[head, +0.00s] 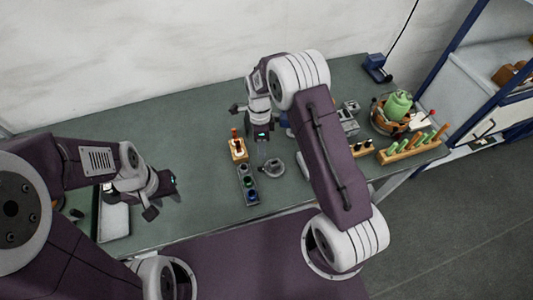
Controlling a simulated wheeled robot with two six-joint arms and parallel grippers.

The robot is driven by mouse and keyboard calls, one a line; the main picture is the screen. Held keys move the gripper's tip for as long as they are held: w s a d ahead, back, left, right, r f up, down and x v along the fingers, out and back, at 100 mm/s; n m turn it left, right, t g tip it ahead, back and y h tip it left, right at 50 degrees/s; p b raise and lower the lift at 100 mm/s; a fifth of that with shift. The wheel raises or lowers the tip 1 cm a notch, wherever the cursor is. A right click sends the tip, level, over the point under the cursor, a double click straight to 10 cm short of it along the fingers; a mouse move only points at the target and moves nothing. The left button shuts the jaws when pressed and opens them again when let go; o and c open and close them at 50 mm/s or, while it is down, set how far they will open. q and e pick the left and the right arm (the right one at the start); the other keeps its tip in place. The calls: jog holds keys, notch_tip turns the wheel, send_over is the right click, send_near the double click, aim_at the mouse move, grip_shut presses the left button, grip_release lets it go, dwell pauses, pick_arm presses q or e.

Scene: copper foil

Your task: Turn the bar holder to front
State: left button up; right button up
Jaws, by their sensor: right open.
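A long wooden holder (395,158) with several upright green and brown bars stands near the table's right front edge. A small wooden block (238,155) with an orange-brown upright piece stands near the middle. I cannot tell for sure which is the bar holder. My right gripper (261,137) is open, pointing down above the table just right of and behind the small block. It is well left of the long holder, whose left end is close to my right forearm. My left gripper (164,198) is over the left part of the table, away from both; its fingers are unclear.
A dark strip with coloured round wells (248,188) lies in front of the small block, beside a round grey part (274,168). A bowl (383,123) with a green object stands at the back right. A blue device (376,70) stands at the far edge.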

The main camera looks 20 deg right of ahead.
jog(key=p, duration=0.2)
send_over(260, 167)
jog(key=f, duration=0.4)
jog(key=shift+w+d, duration=0.25)
jog(key=shift+w, duration=0.15)
jog(key=f, duration=0.2)
jog(key=f+p, duration=0.1)
jog(key=shift+s+a+f, duration=0.35)
jog(key=shift+f, duration=0.35)
jog(key=shift+d, duration=0.15)
jog(key=shift+c, duration=0.6)
pick_arm(q)
jog(key=r, duration=0.1)
jog(key=a+r, duration=0.1)
jog(key=r, duration=0.1)
jog(key=shift+s+r, duration=0.15)
jog(key=shift+r, duration=0.15)
pick_arm(e)
grip_shut()
